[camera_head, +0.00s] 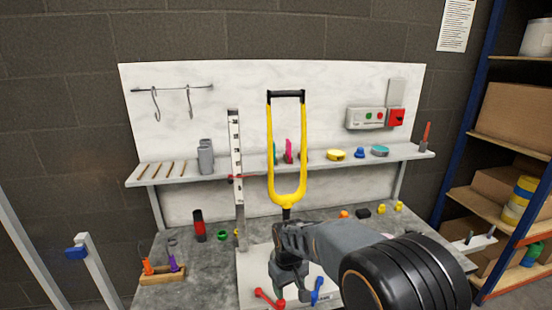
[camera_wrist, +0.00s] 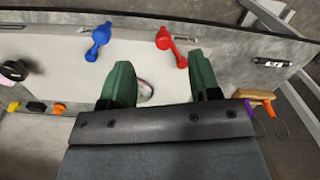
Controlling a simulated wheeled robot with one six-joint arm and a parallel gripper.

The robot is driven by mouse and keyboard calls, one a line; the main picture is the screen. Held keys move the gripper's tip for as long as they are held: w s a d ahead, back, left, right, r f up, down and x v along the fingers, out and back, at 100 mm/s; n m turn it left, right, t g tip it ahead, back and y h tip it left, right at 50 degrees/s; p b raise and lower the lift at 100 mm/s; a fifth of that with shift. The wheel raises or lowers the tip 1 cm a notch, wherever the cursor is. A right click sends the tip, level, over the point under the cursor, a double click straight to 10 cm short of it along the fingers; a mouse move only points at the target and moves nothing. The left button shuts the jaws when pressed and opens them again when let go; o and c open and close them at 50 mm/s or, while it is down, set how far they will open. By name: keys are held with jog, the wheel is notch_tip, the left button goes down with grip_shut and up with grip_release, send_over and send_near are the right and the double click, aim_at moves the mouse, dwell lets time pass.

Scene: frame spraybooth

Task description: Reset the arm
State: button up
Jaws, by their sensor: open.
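My gripper (camera_head: 290,290) is low over the front of the workbench, above a pale plate (camera_head: 248,262). In the wrist view my gripper (camera_wrist: 165,75) shows two green fingers spread apart with nothing between them. A red lever (camera_head: 268,298) and a blue lever (camera_head: 318,290) lie on the plate close to the gripper; the red lever (camera_wrist: 172,45) and blue lever (camera_wrist: 97,45) also show beyond the fingertips in the wrist view. My arm hides part of the bench behind it.
A yellow fork-shaped frame (camera_head: 271,160) stands upright behind my gripper, beside a vertical ruler (camera_head: 237,170). A shelf (camera_head: 320,164) with small items crosses the back panel. A wooden holder (camera_head: 162,274) stands at the bench's left; a rack (camera_head: 500,210) is at right.

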jog(key=s+d+r+m+t+p, duration=0.2)
jog(key=s+d+r+p, duration=0.3)
jog(key=r, duration=0.5)
jog(key=s+d+r+m+t+p, duration=0.2)
jog(key=s+d+r+p, duration=0.3)
jog(key=s+d+r, duration=0.3)
notch_tip(320, 180, up, 3)
jog(key=shift+s+f+m, duration=0.1)
jog(key=shift+s+m, duration=0.8)
